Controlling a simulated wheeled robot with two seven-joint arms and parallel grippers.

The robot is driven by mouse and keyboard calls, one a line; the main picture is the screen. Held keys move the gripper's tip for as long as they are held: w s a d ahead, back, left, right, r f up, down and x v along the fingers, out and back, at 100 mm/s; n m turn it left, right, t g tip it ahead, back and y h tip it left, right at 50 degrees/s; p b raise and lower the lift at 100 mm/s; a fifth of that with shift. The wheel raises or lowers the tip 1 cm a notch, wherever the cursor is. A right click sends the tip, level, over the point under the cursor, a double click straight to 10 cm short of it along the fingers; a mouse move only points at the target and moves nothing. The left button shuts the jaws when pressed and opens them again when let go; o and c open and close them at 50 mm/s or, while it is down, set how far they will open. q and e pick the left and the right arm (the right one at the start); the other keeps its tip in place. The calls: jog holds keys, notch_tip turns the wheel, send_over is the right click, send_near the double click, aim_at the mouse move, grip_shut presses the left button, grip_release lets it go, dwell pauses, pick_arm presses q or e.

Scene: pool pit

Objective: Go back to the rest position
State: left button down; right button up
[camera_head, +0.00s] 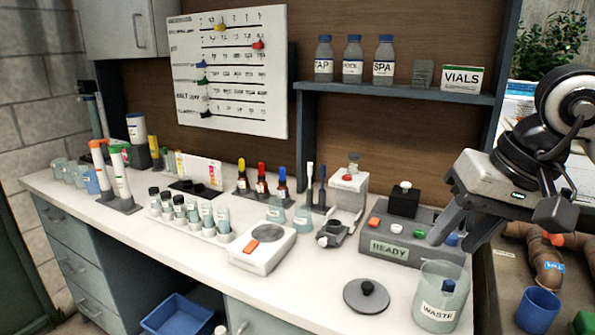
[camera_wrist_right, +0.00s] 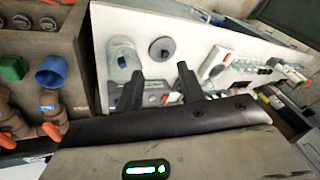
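My right gripper (camera_head: 459,238) is in the upper right of the counter in the head view, above the right end of the grey READY device (camera_head: 385,250) and behind the WASTE beaker. In the right wrist view the two dark fingers of this gripper (camera_wrist_right: 160,84) stand apart with nothing between them. The clear WASTE beaker (camera_head: 428,316) stands at the counter's front right, with a blue-capped item (camera_head: 448,286) in it. The beaker also shows in the right wrist view (camera_wrist_right: 122,56). My left gripper is not in view.
A round grey lid (camera_head: 366,296) lies beside the beaker. A shelf (camera_head: 400,92) with bottles and a VIALS box (camera_head: 462,79) is behind the gripper. Pipes (camera_head: 540,258) and a blue cup (camera_head: 537,310) are at right. The front counter left of the lid is clear.

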jog(key=s+a+f+m+g+y, duration=0.1)
jog(key=s+a+m+g+y, duration=0.1)
jog(key=a+m+y, duration=0.7)
jog(key=s+a+f+m+g+y, duration=0.2)
jog(key=a+m+y, duration=0.55)
jog(key=a, duration=0.35)
jog(key=w+d+f+n+t+h, duration=0.25)
jog(key=f+n+t, duration=0.3)
jog(key=n, duration=0.65)
jog(key=w+d+f+n+t+h, duration=0.1)
jog(key=d+f+n+t+h, duration=0.25)
jog(key=n+t, duration=0.6)
jog(key=w+d+f+n+t+h, duration=0.2)
jog(key=f+n+t+h, duration=0.3)
jog(key=n, duration=0.9)
jog(key=s+d+f+m+g+h, duration=0.1)
jog(key=s+f+m+g, duration=0.2)
jog(key=f, duration=0.4)
jog(key=s+d+f+m+g+h, duration=0.1)
jog(key=s+f+m+g+h, duration=0.1)
jog(key=s+f+m, duration=0.4)
jog(key=s+d+f+m+g+h, duration=0.1)
jog(key=s+f+m+g, duration=0.3)
jog(key=f, duration=0.6)
jog(key=m+h, duration=0.1)
jog(key=m, duration=0.1)
jog(key=shift+s+d+m, duration=0.25)
jog(key=shift+s+m, duration=0.05)
